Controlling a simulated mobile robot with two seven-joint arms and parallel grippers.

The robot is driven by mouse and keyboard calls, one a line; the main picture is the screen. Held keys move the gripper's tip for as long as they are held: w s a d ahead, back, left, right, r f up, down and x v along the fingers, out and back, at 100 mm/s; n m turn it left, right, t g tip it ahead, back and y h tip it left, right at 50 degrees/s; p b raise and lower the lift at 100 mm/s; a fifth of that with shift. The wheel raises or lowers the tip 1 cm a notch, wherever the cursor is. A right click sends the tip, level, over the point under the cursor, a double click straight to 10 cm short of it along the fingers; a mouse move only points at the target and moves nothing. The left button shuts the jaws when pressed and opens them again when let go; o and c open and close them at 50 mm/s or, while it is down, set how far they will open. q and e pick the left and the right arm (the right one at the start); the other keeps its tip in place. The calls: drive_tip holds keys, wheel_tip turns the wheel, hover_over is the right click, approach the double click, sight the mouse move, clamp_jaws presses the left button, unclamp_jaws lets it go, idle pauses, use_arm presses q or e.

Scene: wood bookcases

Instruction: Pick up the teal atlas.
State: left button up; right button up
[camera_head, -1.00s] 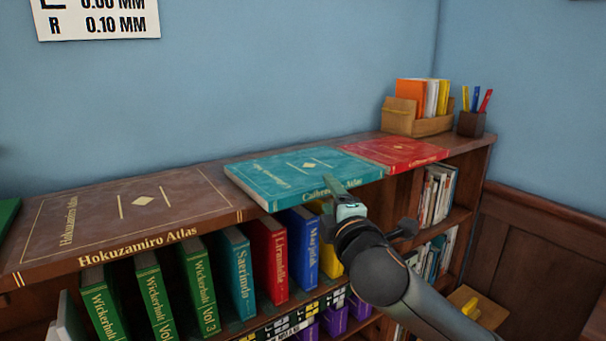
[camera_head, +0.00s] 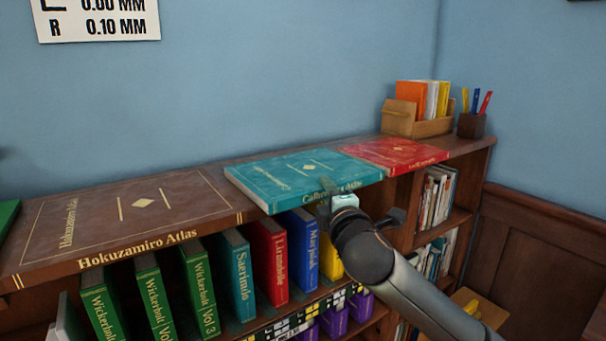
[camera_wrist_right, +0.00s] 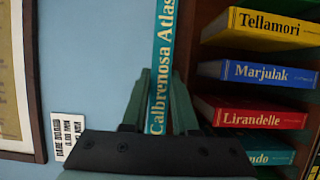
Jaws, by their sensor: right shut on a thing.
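The teal atlas (camera_head: 285,176) lies flat on top of the bookcase (camera_head: 460,150), its titled spine facing front. The brown Hokuzamiro atlas (camera_head: 125,215) lies to its left and a red atlas (camera_head: 405,152) to its right. My right gripper (camera_head: 328,187) is shut on the teal atlas at its front edge, one finger over the cover. In the right wrist view the teal spine (camera_wrist_right: 163,50) runs between the two fingers of my right gripper (camera_wrist_right: 160,88). The lower finger is hidden in the head view. My left gripper is not in view.
Below the top, upright books, such as a blue one (camera_head: 304,255) and a red one (camera_head: 270,262), stand close under my right gripper. A wooden organizer (camera_head: 432,127) and a pen cup (camera_head: 471,124) stand at the far right end. A blue wall (camera_head: 250,80) rises behind.

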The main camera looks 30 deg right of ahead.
clamp_jaws()
idle(0.8)
drive_tip(key=shift+r, duration=0.2)
